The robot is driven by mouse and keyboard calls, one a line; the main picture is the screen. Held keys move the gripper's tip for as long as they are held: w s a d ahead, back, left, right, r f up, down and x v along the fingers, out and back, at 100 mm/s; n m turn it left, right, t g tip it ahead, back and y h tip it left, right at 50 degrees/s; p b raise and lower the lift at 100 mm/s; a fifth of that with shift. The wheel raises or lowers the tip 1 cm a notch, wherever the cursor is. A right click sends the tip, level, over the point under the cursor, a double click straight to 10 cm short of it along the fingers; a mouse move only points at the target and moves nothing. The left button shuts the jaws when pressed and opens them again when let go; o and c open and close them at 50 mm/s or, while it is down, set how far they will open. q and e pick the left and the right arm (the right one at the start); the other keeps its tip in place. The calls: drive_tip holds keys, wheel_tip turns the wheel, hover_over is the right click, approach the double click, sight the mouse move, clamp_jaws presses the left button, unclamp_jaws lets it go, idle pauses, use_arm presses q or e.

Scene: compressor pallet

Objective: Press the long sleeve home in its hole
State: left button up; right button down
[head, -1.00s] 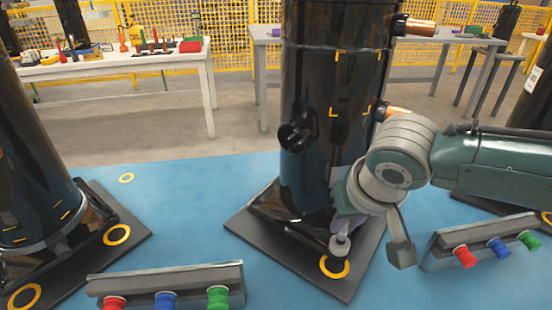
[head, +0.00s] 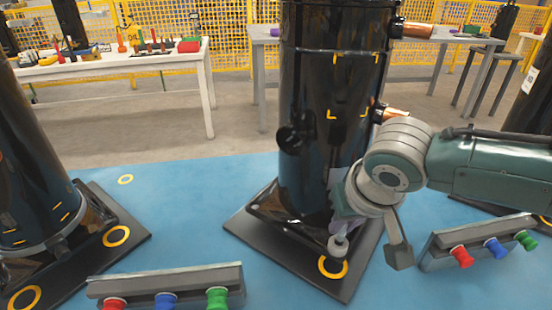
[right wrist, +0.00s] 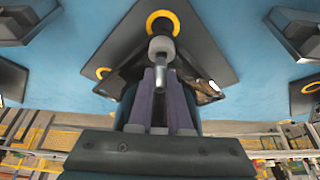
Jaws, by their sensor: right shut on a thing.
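My right gripper (head: 341,227) is low at the front of the middle black compressor (head: 330,130). In the right wrist view its two purple fingers (right wrist: 160,84) are shut on a slim metal sleeve (right wrist: 160,73). At the sleeve's far end is a thick pale grey collar (right wrist: 161,46), which also shows in the head view (head: 338,247). The collar appears just above a yellow ring (head: 333,267) on the dark base plate (head: 346,285). The hole is hidden, and I cannot tell how deep the sleeve sits. My left gripper is not in view.
Two grey racks hold red, blue and green spools: one at the front left (head: 165,282), one at the right (head: 480,243). Another compressor (head: 35,160) stands at the left. Tables stand behind. The blue floor between the left and middle base plates is clear.

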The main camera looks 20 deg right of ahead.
idle(0.3)
drive_tip(key=shift+f+b, duration=0.55)
drive_tip(key=shift+f, duration=0.45)
drive_tip(key=c, duration=0.8)
unclamp_jaws()
drive_tip(key=shift+o, duration=0.2)
drive_tip(key=p+v, duration=0.4)
drive_tip(key=v, duration=0.6)
